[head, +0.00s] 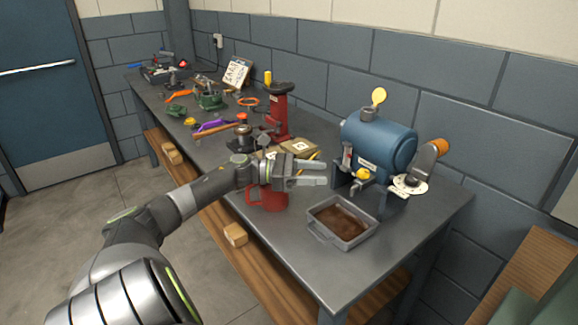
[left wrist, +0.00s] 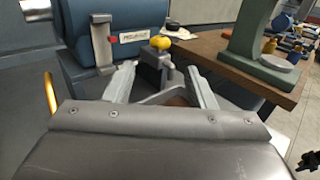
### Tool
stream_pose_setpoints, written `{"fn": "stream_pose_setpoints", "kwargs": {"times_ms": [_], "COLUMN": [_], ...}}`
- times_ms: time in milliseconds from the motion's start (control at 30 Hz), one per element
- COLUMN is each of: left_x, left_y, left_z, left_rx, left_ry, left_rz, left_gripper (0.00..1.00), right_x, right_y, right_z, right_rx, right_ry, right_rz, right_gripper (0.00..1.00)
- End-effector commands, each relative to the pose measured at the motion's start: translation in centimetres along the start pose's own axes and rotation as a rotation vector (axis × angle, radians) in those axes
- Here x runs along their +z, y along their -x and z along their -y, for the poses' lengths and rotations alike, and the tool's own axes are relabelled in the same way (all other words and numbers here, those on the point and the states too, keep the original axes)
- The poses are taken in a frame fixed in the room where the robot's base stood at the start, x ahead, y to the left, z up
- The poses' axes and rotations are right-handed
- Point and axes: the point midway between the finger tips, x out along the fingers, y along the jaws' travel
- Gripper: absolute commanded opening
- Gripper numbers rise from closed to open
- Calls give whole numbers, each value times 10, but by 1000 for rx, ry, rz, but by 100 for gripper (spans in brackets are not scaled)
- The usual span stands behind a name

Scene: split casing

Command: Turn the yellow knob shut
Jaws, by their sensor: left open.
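The yellow knob (head: 362,174) sits on a valve at the front of a blue tank (head: 385,140). In the left wrist view the yellow knob (left wrist: 161,43) shows on top of a grey valve body, beyond my fingers. My left gripper (head: 327,173) is open and lies just left of the knob in the head view, with its fingers pointing at it. In the left wrist view the two fingers of my left gripper (left wrist: 161,74) spread either side of the valve line. A gap shows between fingers and knob. My right gripper is out of view.
A grey tray (head: 318,228) with brown contents stands below the valve. A red mug (head: 268,197) is under my left gripper. A red stand (head: 277,112) and a tool with an orange end (head: 427,160) flank the tank.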

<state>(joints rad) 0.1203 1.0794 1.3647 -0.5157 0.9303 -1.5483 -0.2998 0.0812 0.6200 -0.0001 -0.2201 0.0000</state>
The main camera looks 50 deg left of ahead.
Motion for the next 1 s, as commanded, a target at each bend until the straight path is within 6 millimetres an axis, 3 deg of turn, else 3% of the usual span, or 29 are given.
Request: {"fn": "stream_pose_setpoints", "kwargs": {"times_ms": [200,400,1000], "left_x": [-2,0,1], "left_y": [42,64,69], "left_z": [0,0,0], "left_rx": [2,1,1], "left_ry": [0,1,0], "left_rz": [-5,-2,1], "left_gripper": [50,50,50], "right_x": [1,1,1], "right_y": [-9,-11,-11], "right_z": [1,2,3], "right_rx": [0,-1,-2], "right_ry": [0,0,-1], "right_rz": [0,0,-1], "right_gripper": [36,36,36]}}
